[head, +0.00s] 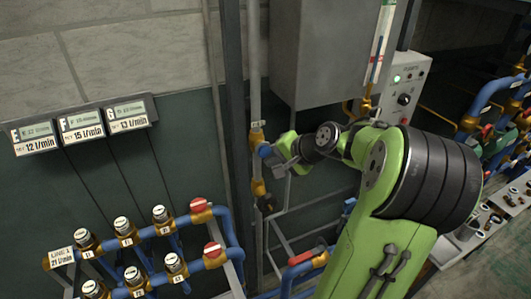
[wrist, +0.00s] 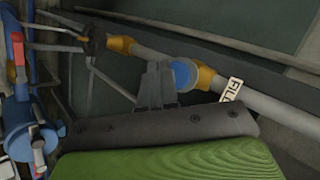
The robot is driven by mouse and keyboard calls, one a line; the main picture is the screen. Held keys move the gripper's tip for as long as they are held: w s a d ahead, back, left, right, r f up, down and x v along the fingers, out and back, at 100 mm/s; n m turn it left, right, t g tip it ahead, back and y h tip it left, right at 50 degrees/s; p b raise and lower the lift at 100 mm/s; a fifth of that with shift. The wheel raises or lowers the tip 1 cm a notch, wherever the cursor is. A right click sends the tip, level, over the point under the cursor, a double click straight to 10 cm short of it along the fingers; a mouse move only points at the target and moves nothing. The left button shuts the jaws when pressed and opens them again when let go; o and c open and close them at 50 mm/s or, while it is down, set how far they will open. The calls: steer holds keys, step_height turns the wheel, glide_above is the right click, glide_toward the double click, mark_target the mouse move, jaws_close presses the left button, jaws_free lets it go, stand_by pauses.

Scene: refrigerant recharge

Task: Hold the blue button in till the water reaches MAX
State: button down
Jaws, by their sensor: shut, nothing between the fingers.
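The blue button (head: 264,150) sits on a vertical grey pipe between brass fittings. In the wrist view the round blue face (wrist: 183,73) shows beside my fingers, next to a FILL label (wrist: 231,90). My gripper (head: 276,158) is shut and empty, with its fingertips (wrist: 158,78) close against the button. I cannot tell whether they touch it or press it in. An upright gauge strip (head: 380,45) with red and blue marks stands at the grey tank's right side. Its water level and any MAX mark are too small to read.
The grey tank (head: 318,50) hangs above my forearm. A control box (head: 403,88) with a lit green lamp is to its right. Blue pipes with several gauges and red-handled valves (head: 202,205) fill the lower left. Three displays (head: 82,126) hang on the wall.

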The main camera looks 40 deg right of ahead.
steer(key=shift+w, duration=0.1)
stand_by(0.5)
steer(key=shift+w+d, duration=0.15)
steer(key=shift+w, duration=0.2)
steer(key=shift+w+d+p, duration=0.15)
steer(key=shift+w+p, duration=0.25)
steer(key=shift+w, duration=0.1)
stand_by(6.5)
